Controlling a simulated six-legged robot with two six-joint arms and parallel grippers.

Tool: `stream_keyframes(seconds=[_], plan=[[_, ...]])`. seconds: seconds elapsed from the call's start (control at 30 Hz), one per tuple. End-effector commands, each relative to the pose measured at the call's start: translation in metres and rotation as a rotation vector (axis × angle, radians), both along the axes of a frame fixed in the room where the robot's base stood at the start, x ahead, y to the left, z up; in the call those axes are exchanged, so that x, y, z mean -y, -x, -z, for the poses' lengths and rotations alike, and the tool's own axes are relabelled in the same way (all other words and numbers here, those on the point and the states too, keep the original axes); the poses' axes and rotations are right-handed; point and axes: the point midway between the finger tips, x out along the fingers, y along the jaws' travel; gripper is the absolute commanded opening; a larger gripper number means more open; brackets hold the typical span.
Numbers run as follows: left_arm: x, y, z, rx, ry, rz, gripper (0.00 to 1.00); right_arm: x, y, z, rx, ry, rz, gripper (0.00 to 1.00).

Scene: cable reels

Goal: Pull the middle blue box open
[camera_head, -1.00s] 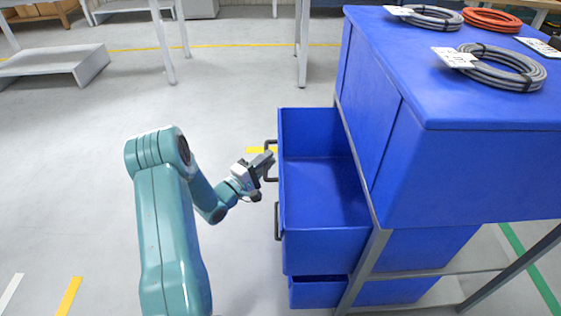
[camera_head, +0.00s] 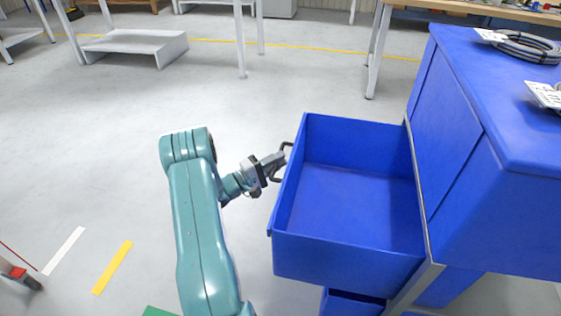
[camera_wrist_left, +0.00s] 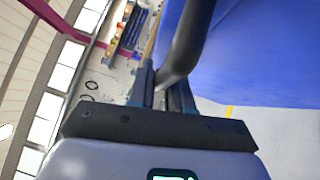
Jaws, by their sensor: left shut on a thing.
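The middle blue box (camera_head: 345,262) is pulled out from the blue cabinet, and its empty interior shows in the head view. Its blue side also shows in the wrist view (camera_wrist_left: 262,60). A dark handle (camera_wrist_left: 192,40) is on its left-hand face. My left gripper (camera_head: 281,159) reaches it from the left and is shut on this handle. In the wrist view the handle bar passes between the fingers of my left gripper (camera_wrist_left: 165,85). My right gripper is not in view.
A lower blue box (camera_head: 350,304) sticks out slightly beneath. The blue cabinet (camera_head: 485,185) stands at right with grey cable coils (camera_head: 525,46) on top. A white low platform (camera_head: 135,46) is at the back left.

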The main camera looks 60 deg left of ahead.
Motion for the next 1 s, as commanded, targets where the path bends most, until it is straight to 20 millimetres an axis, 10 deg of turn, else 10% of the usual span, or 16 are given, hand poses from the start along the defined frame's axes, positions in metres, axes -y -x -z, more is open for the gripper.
stream_keyframes(seconds=[0.13, 0.2, 0.63, 1.0], plan=[[0.001, 0.001, 0.003, -0.005, 0.007, 0.002, 0.0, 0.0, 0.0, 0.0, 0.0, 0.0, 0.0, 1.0], [0.001, 0.001, 0.003, -0.005, 0.007, 0.002, 0.38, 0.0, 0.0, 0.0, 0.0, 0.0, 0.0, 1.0], [0.001, 0.012, 0.002, -0.003, 0.004, -0.001, 0.38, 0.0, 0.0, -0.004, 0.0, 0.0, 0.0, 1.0], [0.012, 0.104, 0.014, -0.004, 0.005, -0.006, 0.38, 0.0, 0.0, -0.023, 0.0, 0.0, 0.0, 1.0]])
